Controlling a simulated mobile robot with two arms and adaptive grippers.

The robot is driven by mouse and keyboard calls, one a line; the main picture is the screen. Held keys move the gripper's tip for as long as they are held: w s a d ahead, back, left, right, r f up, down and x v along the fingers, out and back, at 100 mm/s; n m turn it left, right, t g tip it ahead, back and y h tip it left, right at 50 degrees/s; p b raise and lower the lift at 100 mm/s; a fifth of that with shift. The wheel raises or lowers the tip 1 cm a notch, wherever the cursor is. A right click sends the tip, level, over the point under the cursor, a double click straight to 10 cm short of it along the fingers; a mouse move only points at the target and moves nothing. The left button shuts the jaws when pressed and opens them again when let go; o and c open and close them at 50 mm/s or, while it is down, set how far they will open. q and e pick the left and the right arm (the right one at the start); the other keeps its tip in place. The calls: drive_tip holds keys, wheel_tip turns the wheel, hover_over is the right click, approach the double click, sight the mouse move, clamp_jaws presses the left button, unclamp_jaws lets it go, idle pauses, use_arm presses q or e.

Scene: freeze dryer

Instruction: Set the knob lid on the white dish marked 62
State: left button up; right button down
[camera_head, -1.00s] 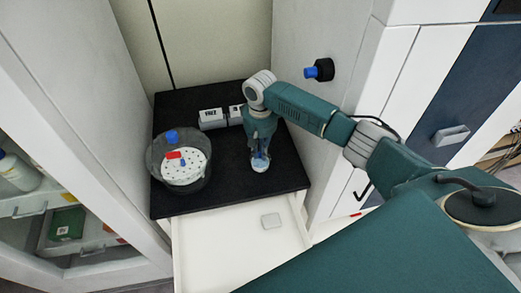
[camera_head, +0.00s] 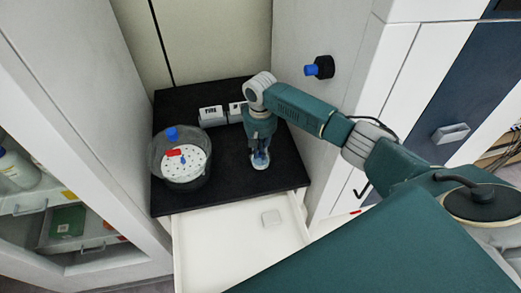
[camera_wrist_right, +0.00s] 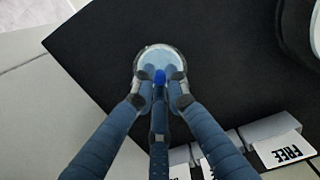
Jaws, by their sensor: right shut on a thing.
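My right gripper (camera_head: 260,158) points down over the right part of the black counter. Its three fingers, seen in the right wrist view (camera_wrist_right: 160,88), are shut on the blue knob (camera_wrist_right: 160,76) of a round, pale lid (camera_wrist_right: 152,54). In the head view the lid's pale rim (camera_head: 262,167) shows just under the fingers. I cannot tell whether a white dish is beneath the lid, or whether the lid touches anything. No number 62 is readable. My left gripper is not in view.
A clear round vessel (camera_head: 160,178) with a perforated white plate stands on the left of the black counter (camera_head: 228,190). Blocks with printed cards (camera_head: 211,116) stand behind; one card reads FREE (camera_wrist_right: 286,150). A pale open drawer (camera_head: 232,250) is in front. A cabinet wall (camera_head: 303,115) is close on the right.

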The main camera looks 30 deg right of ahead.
drive_tip(key=shift+f, duration=0.1)
drive_tip(key=c, duration=1.7)
unclamp_jaws()
drive_tip(key=shift+o, duration=0.7)
drive_tip(key=o, duration=0.4)
drive_tip(key=shift+r+p, duration=3.05)
drive_tip(key=shift+p, duration=0.25)
